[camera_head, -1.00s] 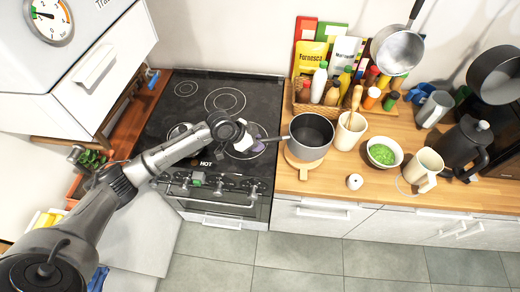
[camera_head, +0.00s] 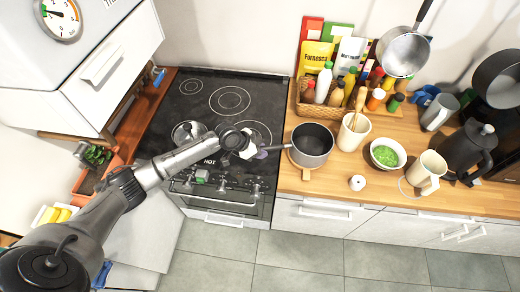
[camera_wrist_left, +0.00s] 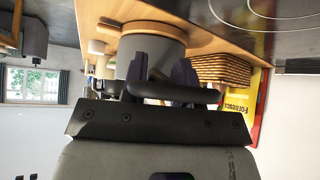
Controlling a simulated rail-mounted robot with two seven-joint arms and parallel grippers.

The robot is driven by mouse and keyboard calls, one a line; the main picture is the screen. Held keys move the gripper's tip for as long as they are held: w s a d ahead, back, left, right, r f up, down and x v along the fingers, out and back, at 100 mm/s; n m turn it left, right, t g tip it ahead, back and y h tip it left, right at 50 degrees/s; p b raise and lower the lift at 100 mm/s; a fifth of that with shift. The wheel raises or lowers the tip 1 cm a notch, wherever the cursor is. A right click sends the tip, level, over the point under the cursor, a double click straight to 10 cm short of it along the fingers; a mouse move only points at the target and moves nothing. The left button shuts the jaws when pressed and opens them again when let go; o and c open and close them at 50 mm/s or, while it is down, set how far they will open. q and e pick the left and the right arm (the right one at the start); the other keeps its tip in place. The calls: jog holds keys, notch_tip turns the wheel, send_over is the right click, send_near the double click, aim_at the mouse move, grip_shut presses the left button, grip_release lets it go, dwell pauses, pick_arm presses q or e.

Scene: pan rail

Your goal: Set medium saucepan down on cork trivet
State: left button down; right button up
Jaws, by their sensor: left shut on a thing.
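The medium saucepan (camera_head: 311,143) is dark grey, empty and upright over the wooden counter right of the stove. My left gripper (camera_head: 256,153) is shut on its handle, which points left over the hob. The cork trivet (camera_head: 306,175) lies under the pan; only its small front tab shows in the head view. In the left wrist view the pan (camera_wrist_left: 150,60) sits against or very close to the trivet's pale disc (camera_wrist_left: 152,27); I cannot tell if a gap remains. My right gripper is not in view.
A basket of bottles (camera_head: 318,110) stands behind the pan. A cream utensil crock (camera_head: 352,135) is close at its right, then a bowl of green food (camera_head: 387,153) and a small white round item (camera_head: 357,183).

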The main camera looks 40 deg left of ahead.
pick_arm(q)
jog(key=c, duration=0.9)
grip_release()
jog(key=shift+r, duration=0.15)
jog(key=b+v, duration=0.1)
jog(key=v, duration=0.9)
jog(key=shift+a, duration=0.1)
jog(key=s+d+f+g, duration=0.2)
jog(key=s+d+f, duration=0.7)
jog(key=s+d, duration=0.35)
jog(key=s+n+y, duration=0.1)
jog(key=s+n, duration=0.1)
jog(key=s, duration=0.3)
jog(key=s+n+y, duration=0.2)
jog(key=s, duration=0.4)
jog(key=s+d+n+y, duration=0.1)
jog(key=s, duration=0.5)
jog(key=shift+f+n+g+y, duration=0.25)
jog(key=shift+n+g+y, duration=0.05)
jog(key=shift+n+y, duration=0.1)
